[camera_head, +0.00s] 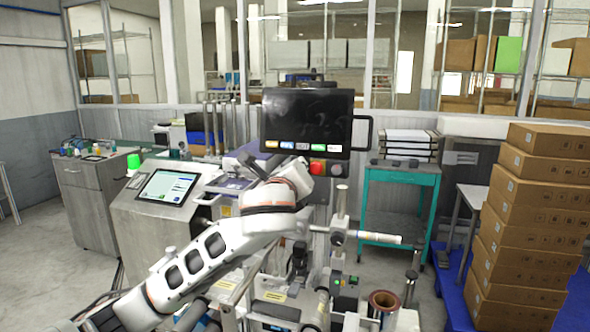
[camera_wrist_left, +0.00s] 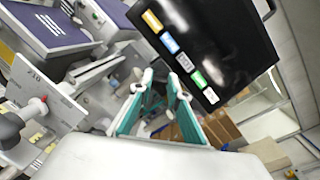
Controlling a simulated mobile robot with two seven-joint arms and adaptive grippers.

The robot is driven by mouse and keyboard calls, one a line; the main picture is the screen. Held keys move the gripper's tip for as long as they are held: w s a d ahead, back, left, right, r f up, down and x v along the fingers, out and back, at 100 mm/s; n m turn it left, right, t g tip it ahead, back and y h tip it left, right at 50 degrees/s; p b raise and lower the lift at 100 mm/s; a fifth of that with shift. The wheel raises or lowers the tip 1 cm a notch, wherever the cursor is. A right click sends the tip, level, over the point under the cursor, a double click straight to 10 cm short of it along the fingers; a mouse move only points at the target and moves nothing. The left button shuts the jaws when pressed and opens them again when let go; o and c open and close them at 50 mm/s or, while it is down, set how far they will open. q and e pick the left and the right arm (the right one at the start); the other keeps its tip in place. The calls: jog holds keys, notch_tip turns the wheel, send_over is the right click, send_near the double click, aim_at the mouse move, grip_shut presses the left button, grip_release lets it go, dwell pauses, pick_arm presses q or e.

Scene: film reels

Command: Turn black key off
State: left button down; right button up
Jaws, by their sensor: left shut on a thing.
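My left arm reaches in from the lower left in the head view, up to the front of the machine below the black screen (camera_head: 307,122). Its gripper is hidden behind my wrist there. In the left wrist view the left gripper (camera_wrist_left: 160,78) shows two fingers with teal sides, drawn close together at the tips. A small dark thing between them near the tips looks like the black key (camera_wrist_left: 153,98), but it is mostly hidden and its turn angle cannot be told. A red button (camera_head: 317,168) sits under the screen. My right gripper is in neither view.
The screen with its colored labels (camera_wrist_left: 180,62) is close beside the fingers in the wrist view. A tilted touch panel (camera_head: 166,187) stands left, a teal cart (camera_head: 402,175) right, and stacked cardboard boxes (camera_head: 535,215) far right. A copper-colored reel (camera_head: 383,303) is low in front.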

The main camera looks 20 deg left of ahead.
pick_arm(q)
jog(key=n+g, duration=0.1)
jog(key=n, duration=0.4)
jog(key=n+g+y, duration=0.1)
jog(key=n, duration=0.5)
jog(key=shift+d+r, duration=0.1)
jog(key=shift+n, duration=0.3)
jog(key=c, duration=2.2)
grip_release()
